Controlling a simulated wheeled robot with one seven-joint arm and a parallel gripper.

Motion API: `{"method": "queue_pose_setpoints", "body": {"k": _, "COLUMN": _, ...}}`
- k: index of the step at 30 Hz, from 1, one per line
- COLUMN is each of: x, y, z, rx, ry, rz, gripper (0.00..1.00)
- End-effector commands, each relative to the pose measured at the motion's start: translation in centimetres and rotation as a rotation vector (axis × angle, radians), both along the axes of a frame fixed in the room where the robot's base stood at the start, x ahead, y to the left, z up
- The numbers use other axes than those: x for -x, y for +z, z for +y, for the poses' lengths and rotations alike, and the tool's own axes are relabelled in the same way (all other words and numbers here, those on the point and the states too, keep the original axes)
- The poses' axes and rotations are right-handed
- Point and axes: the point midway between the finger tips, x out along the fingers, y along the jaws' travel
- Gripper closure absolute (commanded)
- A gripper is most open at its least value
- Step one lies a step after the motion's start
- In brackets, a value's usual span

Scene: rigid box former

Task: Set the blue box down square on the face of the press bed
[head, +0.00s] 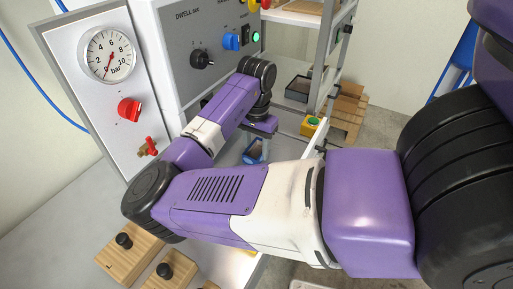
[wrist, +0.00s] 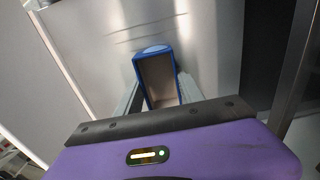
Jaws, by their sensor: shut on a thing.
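The blue box (wrist: 153,50) is a small open-topped box with a pale brown inside, seen in the wrist view. My gripper (wrist: 158,86) is shut on it, with one grey finger along each side. In the head view a bit of the blue box (head: 252,152) shows below my wrist, mostly covered by my arm. A smooth grey metal face (wrist: 105,35) with faint streaks lies beyond the box in the wrist view; it looks like the press bed. I cannot tell whether the box touches it.
A grey control panel (head: 178,38) and a gauge panel with a red knob (head: 130,109) stand close to my arm. A yellow button box (head: 311,125) sits right of my wrist. Wooden blocks with black knobs (head: 130,248) lie on the bench at front left.

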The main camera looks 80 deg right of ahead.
Motion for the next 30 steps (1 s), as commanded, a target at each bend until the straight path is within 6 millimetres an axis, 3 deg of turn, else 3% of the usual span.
{"method": "queue_pose_setpoints", "body": {"k": 3, "x": 0.0, "y": -0.2, "z": 0.0, "rx": 0.0, "ry": 0.0, "rz": 0.0, "gripper": 0.94}}
{"method": "queue_pose_setpoints", "body": {"k": 4, "x": 0.0, "y": -0.2, "z": 0.0, "rx": 0.0, "ry": 0.0, "rz": 0.0, "gripper": 0.51}}
{"method": "queue_pose_setpoints", "body": {"k": 7, "x": 0.0, "y": -0.2, "z": 0.0, "rx": 0.0, "ry": 0.0, "rz": 0.0, "gripper": 0.32}}
{"method": "queue_pose_setpoints", "body": {"k": 19, "x": 0.0, "y": 0.4, "z": 0.0, "rx": 0.001, "ry": 0.0, "rz": -0.001, "gripper": 0.3}}
{"method": "queue_pose_setpoints", "body": {"k": 30, "x": 0.0, "y": 5.9, "z": 0.0, "rx": 0.001, "ry": 0.0, "rz": -0.001, "gripper": 0.3}}
